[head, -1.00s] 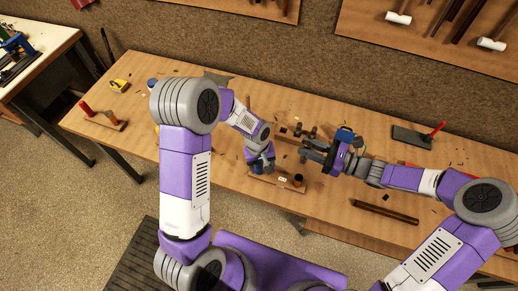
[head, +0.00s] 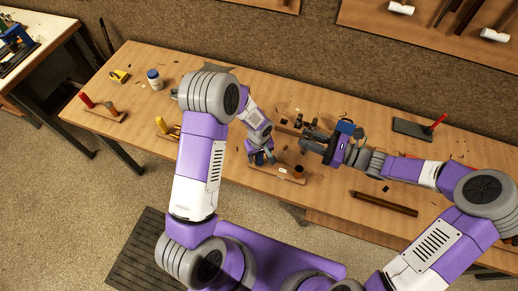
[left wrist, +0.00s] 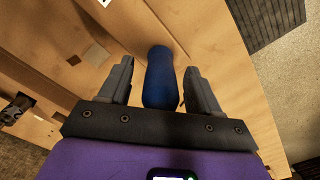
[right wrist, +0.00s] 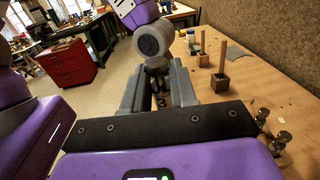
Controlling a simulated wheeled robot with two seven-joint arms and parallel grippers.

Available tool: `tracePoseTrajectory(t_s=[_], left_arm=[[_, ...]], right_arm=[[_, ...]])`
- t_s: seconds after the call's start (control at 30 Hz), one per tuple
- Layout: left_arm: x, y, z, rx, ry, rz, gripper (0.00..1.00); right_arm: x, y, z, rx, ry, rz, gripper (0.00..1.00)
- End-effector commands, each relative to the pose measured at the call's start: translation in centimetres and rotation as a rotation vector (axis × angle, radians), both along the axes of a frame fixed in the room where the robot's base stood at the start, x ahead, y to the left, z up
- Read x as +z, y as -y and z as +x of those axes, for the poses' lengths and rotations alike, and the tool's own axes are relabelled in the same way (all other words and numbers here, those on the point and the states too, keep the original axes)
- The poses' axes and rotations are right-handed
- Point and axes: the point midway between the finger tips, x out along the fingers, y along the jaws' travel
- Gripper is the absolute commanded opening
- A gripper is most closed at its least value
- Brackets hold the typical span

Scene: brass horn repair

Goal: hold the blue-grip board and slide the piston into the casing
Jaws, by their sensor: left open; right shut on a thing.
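The blue-grip board (head: 278,174) lies near the table's front edge, with a pale label on it. Its dark-topped brown casing (head: 299,170) stands upright at the board's right end. The blue grip (left wrist: 164,80) stands between the spread fingers of my left gripper (left wrist: 165,88), with gaps on both sides. My left gripper (head: 262,158) is open over the board's left part. My right gripper (head: 304,140) is shut on a small dark metal piece, apparently the piston (right wrist: 158,75), behind the casing and above the table. The piston is mostly hidden in the head view.
Small metal parts (right wrist: 272,132) stand beside my right gripper. A dark bar (head: 384,203) and a grey plate (head: 412,130) lie to the right.

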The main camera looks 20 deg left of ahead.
Motion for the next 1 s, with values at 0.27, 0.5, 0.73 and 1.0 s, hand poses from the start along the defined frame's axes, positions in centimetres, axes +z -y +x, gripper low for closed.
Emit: tracePoseTrajectory(t_s=[0.27, 0.5, 0.73, 1.0], left_arm=[[-1.3, -0.01, 0.03, 0.0, 0.001, -0.001, 0.63], [-1.29, -0.01, 0.02, 0.0, 0.001, -0.001, 0.55], [-1.27, 0.0, 0.01, 0.0, 0.001, -0.001, 0.2], [-1.27, 0.01, 0.01, 0.0, 0.001, -0.001, 0.0]], right_arm=[[0.03, -0.01, 0.0, 0.0, 0.0, 0.001, 0.0], [0.03, -0.01, 0.0, 0.0, 0.0, 0.0, 0.0], [0.03, -0.01, 0.0, 0.0, 0.0, 0.0, 0.0], [-0.1, 0.04, -0.04, -0.009, 0.0, 0.002, 0.0]])
